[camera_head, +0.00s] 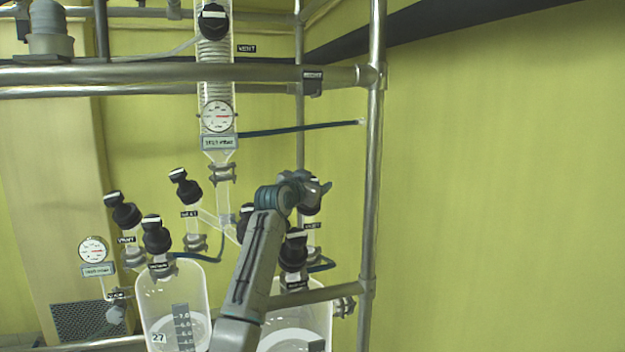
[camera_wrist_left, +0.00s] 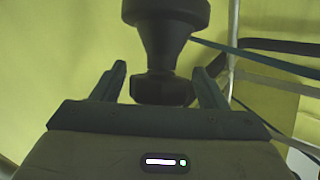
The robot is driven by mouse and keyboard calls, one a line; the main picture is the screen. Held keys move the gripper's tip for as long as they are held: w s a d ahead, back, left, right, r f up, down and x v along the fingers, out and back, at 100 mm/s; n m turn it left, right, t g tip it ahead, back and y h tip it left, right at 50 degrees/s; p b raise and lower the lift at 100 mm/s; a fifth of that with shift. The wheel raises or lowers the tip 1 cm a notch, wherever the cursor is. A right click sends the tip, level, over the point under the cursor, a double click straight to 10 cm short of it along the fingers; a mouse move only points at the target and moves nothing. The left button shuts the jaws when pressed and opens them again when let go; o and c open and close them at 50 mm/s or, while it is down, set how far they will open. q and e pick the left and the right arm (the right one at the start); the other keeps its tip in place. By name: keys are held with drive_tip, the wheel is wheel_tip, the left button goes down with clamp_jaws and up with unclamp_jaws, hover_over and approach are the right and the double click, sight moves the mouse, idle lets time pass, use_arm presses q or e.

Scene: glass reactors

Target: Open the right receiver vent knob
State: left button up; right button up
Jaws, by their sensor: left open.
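The right receiver (camera_head: 322,322) is a clear glass vessel at the lower middle of the head view, partly hidden by my left arm. Its black vent knob (camera_head: 311,207) stands above a small VENT label and is partly covered by my left gripper (camera_head: 322,188). In the left wrist view, a black knob (camera_wrist_left: 166,22) with a narrower neck and a dark block below shows large. My left gripper (camera_wrist_left: 160,82) is open, with one finger on each side of that lower block. I cannot tell whether the fingers touch it. My right gripper is not in view.
Another black knob (camera_head: 293,252) stands close beside my left arm. The left receiver (camera_head: 172,305) has several black knobs near it. A steel upright (camera_head: 371,150) and a crossbar (camera_head: 320,293) bound the space. The wall area at right is clear.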

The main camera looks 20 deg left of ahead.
use_arm(q)
drive_tip(key=shift+w+f, duration=0.2)
drive_tip(key=shift+w, duration=0.05)
drive_tip(key=shift+c, duration=0.5)
drive_tip(key=shift+w+f, duration=0.1)
drive_tip(key=c, duration=0.9)
drive_tip(key=shift+n+y, duration=0.4)
drive_tip(key=shift+n+t+y, duration=0.3)
drive_tip(key=shift+n+y, duration=0.4)
drive_tip(key=shift+y, duration=0.1)
drive_tip(key=shift+a+f+n+y+b, duration=0.1)
drive_tip(key=shift+a+n+y+b, duration=0.05)
drive_tip(key=shift+n+y+b, duration=0.85)
drive_tip(key=n+y+b, duration=0.1)
drive_tip(key=n+y, duration=0.1)
drive_tip(key=n+g+y+b, duration=0.1)
drive_tip(key=n+y+b, duration=0.3)
drive_tip(key=shift+a+f+y, duration=0.1)
drive_tip(key=shift+a+y, duration=0.25)
drive_tip(key=shift+y, duration=0.05)
drive_tip(key=n+g+y+b, duration=0.2)
drive_tip(key=n, duration=0.1)
drive_tip(key=shift+a, duration=0.15)
drive_tip(key=shift+s+a+r+n+g+y, duration=0.1)
drive_tip(key=shift+s+r+n+g+y, duration=0.1)
drive_tip(key=shift+n+g+y, duration=0.5)
